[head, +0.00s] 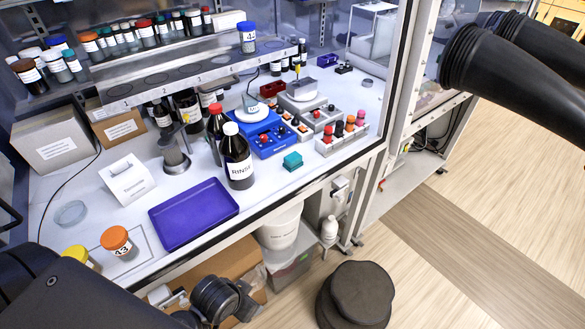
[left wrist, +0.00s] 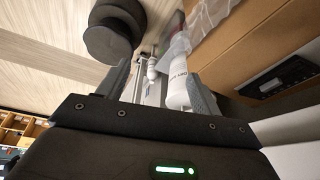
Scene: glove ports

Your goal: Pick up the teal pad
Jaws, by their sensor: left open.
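The teal pad (head: 293,161) is a small block lying on the white worktop in the head view, right of the RINSE bottle (head: 236,158) and near the worktop's front edge. My left gripper, in the left wrist view (left wrist: 158,70), has its two fingers apart with nothing held between them. A white bottle and other items show beyond the fingers. In the head view my left arm is low at the left, below and in front of the worktop, well away from the pad. The teal pad is not seen in the left wrist view. My right gripper is not in view.
A purple tray (head: 193,214) lies left of the pad. A glazed frame edge (head: 402,75) rises to the right. A black stool (head: 355,295) stands on the floor.

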